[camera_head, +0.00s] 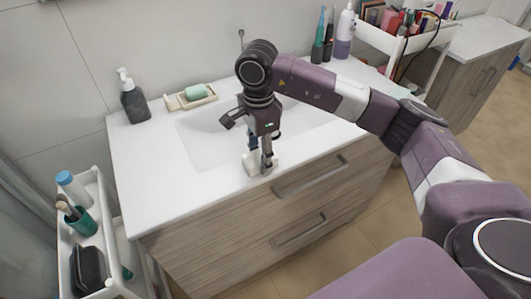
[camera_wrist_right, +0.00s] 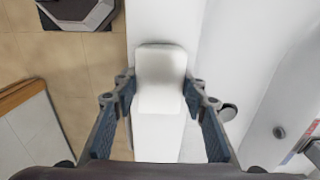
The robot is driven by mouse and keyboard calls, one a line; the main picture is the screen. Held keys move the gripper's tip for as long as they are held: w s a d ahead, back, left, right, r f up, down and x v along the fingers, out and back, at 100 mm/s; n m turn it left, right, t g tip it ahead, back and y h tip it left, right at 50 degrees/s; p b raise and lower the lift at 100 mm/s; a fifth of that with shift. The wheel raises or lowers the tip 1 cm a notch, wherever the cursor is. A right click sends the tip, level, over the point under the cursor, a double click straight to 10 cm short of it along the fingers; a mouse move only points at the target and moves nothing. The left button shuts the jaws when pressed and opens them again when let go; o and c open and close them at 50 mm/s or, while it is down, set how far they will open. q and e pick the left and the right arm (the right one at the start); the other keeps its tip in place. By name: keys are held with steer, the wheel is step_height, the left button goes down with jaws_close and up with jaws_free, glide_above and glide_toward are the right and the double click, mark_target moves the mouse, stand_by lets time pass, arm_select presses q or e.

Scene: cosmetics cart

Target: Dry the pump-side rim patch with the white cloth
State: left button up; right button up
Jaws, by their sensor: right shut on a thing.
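My right gripper (camera_head: 262,157) points down at the front rim of the white sink basin (camera_head: 197,146). It is shut on the white cloth (camera_head: 250,164), a small folded pad. In the right wrist view the cloth (camera_wrist_right: 160,80) sits between the two fingers, over the white front strip of the counter. I cannot tell whether the cloth presses on the rim. The dark pump bottle (camera_head: 134,102) stands upright at the counter's back left, well apart from the gripper. I cannot make out a wet patch on the white rim. My left gripper is not in view.
A soap dish (camera_head: 178,104) with green soap (camera_head: 196,91) lies behind the basin. Toothbrushes (camera_head: 318,41) and a purple-white bottle (camera_head: 344,35) stand at the back right. A white cart (camera_head: 94,188) stands at the left. The counter's left front (camera_head: 150,195) is bare.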

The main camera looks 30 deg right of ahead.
mark_target(240, 173)
steer(key=shift+s+a+b, duration=0.1)
steer(key=shift+a+b, duration=0.2)
steer(key=shift+a, duration=3.45)
steer(key=shift+d+b, duration=0.35)
steer(key=shift+d, duration=0.5)
steer(key=shift+d+f+b, duration=0.1)
steer(key=shift+d+b, duration=0.55)
steer(key=shift+d, duration=1.55)
steer(key=shift+d+b, duration=0.4)
steer(key=shift+d, duration=1.45)
steer(key=shift+r+p, duration=2.1)
steer(key=shift+r, duration=1.6)
steer(key=shift+w, duration=0.2)
